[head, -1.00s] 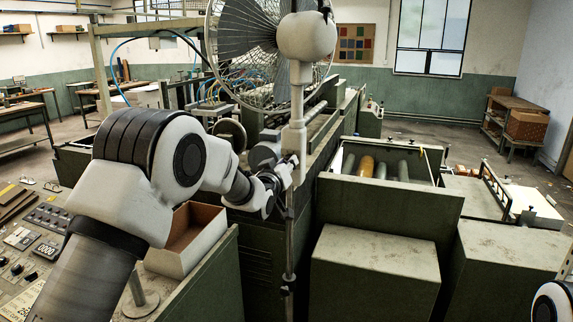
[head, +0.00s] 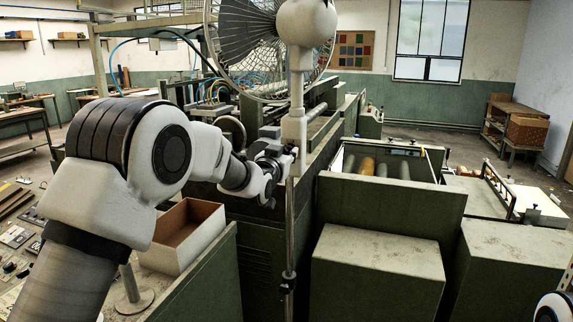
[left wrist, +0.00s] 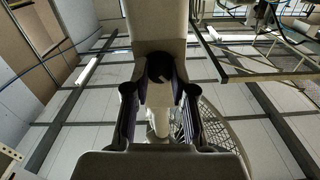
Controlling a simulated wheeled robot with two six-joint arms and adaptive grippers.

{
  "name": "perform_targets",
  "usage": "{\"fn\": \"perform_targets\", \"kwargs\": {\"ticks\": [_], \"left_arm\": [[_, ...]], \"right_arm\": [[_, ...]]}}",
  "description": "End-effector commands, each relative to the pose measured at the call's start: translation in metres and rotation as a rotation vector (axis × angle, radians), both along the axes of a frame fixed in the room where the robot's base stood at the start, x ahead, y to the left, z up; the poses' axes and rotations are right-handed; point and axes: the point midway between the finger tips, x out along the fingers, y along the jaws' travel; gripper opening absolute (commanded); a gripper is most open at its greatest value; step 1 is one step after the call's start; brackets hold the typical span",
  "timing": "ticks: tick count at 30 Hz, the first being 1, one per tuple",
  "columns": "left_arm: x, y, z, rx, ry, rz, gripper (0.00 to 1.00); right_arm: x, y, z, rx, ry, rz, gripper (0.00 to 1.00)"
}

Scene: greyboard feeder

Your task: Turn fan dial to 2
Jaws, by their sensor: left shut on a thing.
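The fan has a wire cage (head: 265,45), a white motor housing (head: 306,22) and a pale control box (head: 294,128) on a thin upright pole (head: 290,230). My left gripper (head: 287,160) is at the lower part of the control box. In the left wrist view, a dark round dial (left wrist: 160,67) shows on the pale box, between the fingers of my left gripper (left wrist: 159,95). The gripper is shut on the dial. The dial's numbers and pointer cannot be read. My right gripper is out of view; only a bit of my right arm shows at the lower right.
An open cardboard-brown box (head: 183,238) stands below my left arm, beside a round-based metal post (head: 131,290). Green machine housings (head: 385,205) fill the middle and right, close behind the pole. A shelf with boxes (head: 517,125) stands at the far right.

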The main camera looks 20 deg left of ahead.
Motion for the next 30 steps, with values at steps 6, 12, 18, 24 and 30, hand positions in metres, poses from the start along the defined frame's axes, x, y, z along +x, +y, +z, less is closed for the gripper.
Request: {"fn": "perform_targets", "kwargs": {"ticks": [6,12,18,24,30], "left_arm": [[0.0,0.0,-0.002,0.202,-0.011,0.0,0.0],[0.0,0.0,-0.002,0.393,-0.017,0.0,0.0],[0.0,0.0,-0.002,0.583,-0.023,0.0,0.0],[0.0,-0.001,-0.001,0.764,-0.029,-0.001,0.0],[0.0,-0.001,-0.001,0.913,-0.031,-0.001,0.0]], "right_arm": [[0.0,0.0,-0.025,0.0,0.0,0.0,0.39],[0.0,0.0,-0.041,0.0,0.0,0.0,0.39],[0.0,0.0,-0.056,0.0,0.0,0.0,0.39],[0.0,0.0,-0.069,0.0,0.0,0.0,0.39],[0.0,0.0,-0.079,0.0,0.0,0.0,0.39]]}}
